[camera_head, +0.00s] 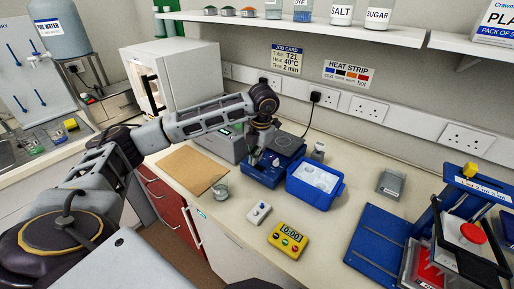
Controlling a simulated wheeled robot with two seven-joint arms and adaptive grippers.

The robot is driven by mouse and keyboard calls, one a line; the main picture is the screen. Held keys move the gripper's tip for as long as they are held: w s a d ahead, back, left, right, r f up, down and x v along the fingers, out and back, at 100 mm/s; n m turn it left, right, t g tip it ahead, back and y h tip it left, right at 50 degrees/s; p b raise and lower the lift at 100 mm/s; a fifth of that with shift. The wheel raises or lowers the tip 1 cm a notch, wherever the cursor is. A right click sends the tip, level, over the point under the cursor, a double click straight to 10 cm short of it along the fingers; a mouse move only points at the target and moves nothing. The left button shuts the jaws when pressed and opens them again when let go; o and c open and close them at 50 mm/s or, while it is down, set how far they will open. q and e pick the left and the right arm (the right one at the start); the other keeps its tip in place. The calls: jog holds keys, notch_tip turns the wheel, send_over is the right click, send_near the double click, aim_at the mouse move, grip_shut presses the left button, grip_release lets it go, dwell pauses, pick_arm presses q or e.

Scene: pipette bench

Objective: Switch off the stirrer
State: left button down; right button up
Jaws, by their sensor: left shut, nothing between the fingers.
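The stirrer (287,141) is a blue unit with a dark top plate marked by a ring, standing on the bench towards the back. My left arm reaches across from the left. My left gripper (256,158) points down at the front left part of the stirrer, with its fingers shut and empty. The gripper covers part of the stirrer's front, so its control is hard to make out. I cannot tell whether the fingertips touch it. My right gripper is not in view.
A blue tub (315,190) with white contents stands close right of the stirrer. A grey unit (222,143) is to its left. A brown board (190,171), a small beaker (220,192) and a yellow timer (288,240) lie nearer. Bench between timer and grey block (391,183) is clear.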

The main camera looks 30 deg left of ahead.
aim_at(254, 169)
pick_arm(q)
jog(key=shift+a+f, duration=0.15)
jog(key=shift+f, duration=1.35)
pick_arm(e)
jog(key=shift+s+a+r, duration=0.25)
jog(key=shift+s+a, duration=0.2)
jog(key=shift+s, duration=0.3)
pick_arm(q)
jog(key=shift+a+f, duration=0.1)
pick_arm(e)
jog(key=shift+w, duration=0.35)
pick_arm(q)
jog(key=shift+a+f+h+b, duration=0.1)
jog(key=shift+f+h+b, duration=0.25)
jog(key=shift+h, duration=0.05)
jog(key=shift+r, duration=0.1)
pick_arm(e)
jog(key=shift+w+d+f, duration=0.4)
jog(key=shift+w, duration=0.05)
